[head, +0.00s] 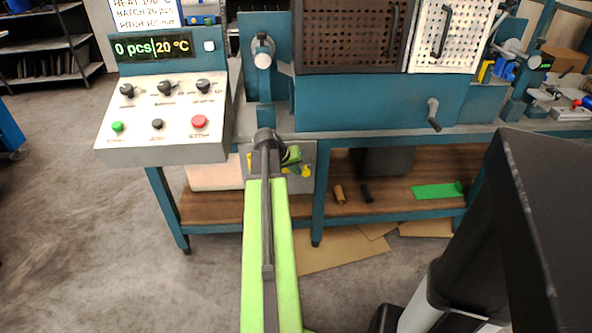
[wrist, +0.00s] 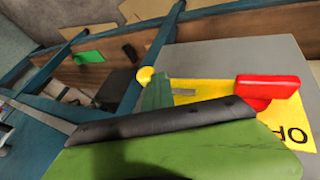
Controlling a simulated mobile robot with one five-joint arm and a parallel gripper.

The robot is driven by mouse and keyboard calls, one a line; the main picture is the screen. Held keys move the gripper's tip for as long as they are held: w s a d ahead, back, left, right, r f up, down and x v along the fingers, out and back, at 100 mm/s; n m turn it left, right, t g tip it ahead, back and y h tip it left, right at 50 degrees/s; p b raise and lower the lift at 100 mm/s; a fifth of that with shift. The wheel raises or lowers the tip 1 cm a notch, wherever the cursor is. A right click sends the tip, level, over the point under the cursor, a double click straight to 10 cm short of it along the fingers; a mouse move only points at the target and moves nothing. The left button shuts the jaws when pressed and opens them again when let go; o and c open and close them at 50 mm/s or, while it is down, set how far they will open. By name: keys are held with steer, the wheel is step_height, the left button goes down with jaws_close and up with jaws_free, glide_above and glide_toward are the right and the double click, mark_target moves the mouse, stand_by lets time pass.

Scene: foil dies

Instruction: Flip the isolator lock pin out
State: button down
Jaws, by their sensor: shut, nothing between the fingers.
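The isolator is a grey box (wrist: 245,58) with a yellow plate (wrist: 215,88), a red handle (wrist: 268,87) and partly visible "OFF" lettering in the wrist view. A round yellow knob (wrist: 146,75) sticks out at the plate's left end; it may be the lock pin's head, but I cannot be sure. In the head view the grey box (head: 301,183) hangs under the bench, mostly behind my arm, with a yellow piece (head: 306,171) showing. My gripper (head: 291,156) is shut and empty in front of it. Its green and black finger (wrist: 150,120) covers the plate's lower part; contact cannot be told.
A control panel (head: 163,120) with knobs and buttons stands at the left of the teal bench. A crank handle (head: 434,114) projects at the right. The lower wooden shelf (head: 390,165) holds small rollers and a green piece (head: 437,190). Floor at left is clear.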

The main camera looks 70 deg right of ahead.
steer(key=shift+s, duration=0.45)
steer(key=shift+r, duration=0.1)
steer(key=w+p+v, duration=0.1)
steer(key=p+v, duration=0.7)
steer(key=v, duration=0.2)
